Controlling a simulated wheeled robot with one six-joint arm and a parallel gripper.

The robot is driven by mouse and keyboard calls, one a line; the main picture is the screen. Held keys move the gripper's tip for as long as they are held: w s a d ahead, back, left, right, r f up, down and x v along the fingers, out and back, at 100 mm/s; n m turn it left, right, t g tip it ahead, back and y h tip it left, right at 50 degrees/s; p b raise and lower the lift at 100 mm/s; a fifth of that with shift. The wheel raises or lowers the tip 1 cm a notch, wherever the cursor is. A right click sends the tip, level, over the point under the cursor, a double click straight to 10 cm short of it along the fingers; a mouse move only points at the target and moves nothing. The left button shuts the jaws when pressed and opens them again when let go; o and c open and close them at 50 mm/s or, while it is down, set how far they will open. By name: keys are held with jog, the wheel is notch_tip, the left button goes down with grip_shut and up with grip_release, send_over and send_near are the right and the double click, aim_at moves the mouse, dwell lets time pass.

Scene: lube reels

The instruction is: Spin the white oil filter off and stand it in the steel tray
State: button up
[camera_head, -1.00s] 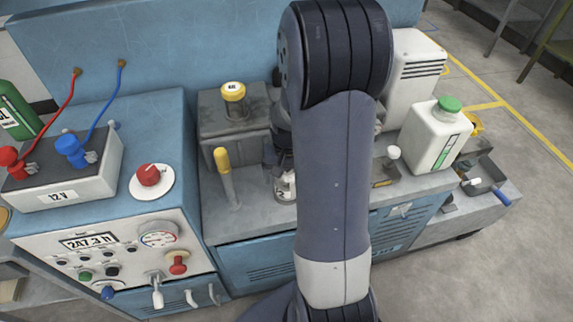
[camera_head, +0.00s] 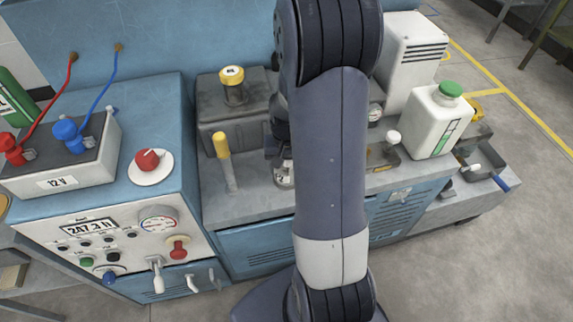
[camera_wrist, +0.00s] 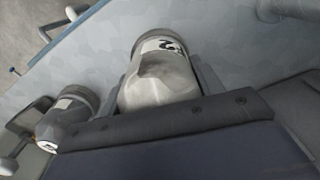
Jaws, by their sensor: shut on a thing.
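The white oil filter (camera_wrist: 158,85) fills the space between the fingers of my gripper (camera_wrist: 168,72) in the wrist view. A dark numeral shows on a label near its far end. My gripper is shut on it. In the head view, part of the filter (camera_head: 284,174) shows low at the bench, left of my arm; the arm hides most of it and the gripper. Whether it is still threaded on cannot be told. A grey metal tray (camera_head: 491,182) sits at the right end of the bench.
A yellow-handled lever (camera_head: 221,147) rises left of the gripper. A white jug with green cap (camera_head: 433,125) stands between my arm and the tray. A yellow-capped tank (camera_head: 215,115) stands behind.

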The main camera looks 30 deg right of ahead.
jog(key=c, duration=0.4)
jog(key=n, duration=0.5)
jog(key=shift+c, duration=0.2)
jog(key=shift+n, duration=0.5)
jog(key=n, duration=0.4)
jog(key=shift+f, duration=0.1)
jog(key=shift+s+n, duration=0.1)
jog(key=shift+n, duration=1)
jog(key=n, duration=0.3)
